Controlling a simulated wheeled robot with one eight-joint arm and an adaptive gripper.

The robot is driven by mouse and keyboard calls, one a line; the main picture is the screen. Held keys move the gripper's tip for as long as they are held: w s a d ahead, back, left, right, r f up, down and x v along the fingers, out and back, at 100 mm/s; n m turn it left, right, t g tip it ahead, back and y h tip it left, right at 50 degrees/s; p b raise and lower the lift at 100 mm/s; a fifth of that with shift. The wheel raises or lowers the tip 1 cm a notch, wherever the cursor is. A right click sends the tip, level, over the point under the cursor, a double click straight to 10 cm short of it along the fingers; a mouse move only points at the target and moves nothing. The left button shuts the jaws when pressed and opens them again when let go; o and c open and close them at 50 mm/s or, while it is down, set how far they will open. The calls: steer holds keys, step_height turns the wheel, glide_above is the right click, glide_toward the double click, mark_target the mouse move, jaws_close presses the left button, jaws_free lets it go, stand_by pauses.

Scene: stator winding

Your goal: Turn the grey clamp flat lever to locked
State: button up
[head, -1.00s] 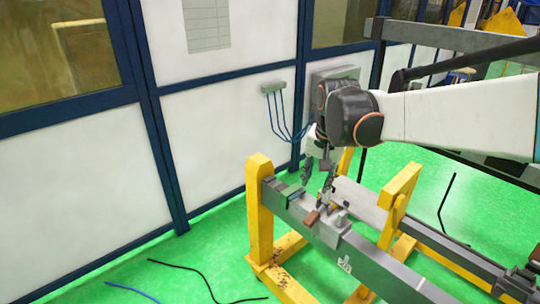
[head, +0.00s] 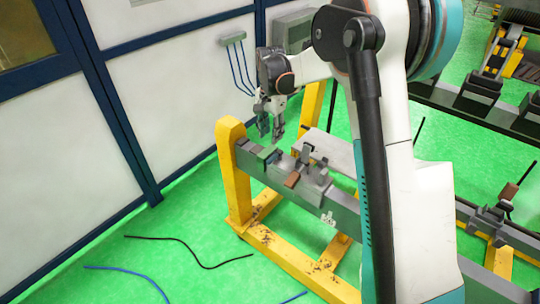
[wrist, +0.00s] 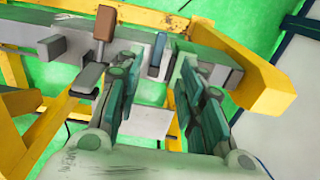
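A grey clamp (head: 312,183) sits on the grey beam. A grey lever stands up from it in the head view (head: 305,155); it appears as a flat grey block in the wrist view (wrist: 88,78). A brown handle (head: 292,180) is beside it and also shows in the wrist view (wrist: 104,22). My gripper (head: 271,134) is open and empty, above and behind the beam, to the left of the grey lever and apart from it. In the wrist view its fingers (wrist: 158,75) are spread, with the lever left of them. Whether the lever is locked I cannot tell.
The grey beam (head: 350,208) rests on a yellow stand (head: 233,175). A dark clamp (head: 490,215) is at the right. Cables (head: 185,243) lie on the green floor. A white panel wall stands behind.

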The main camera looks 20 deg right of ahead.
mark_target(271, 159)
step_height(271, 159, down, 11)
steer(key=shift+f+b, duration=0.1)
steer(key=shift+b, duration=1.05)
jaws_close()
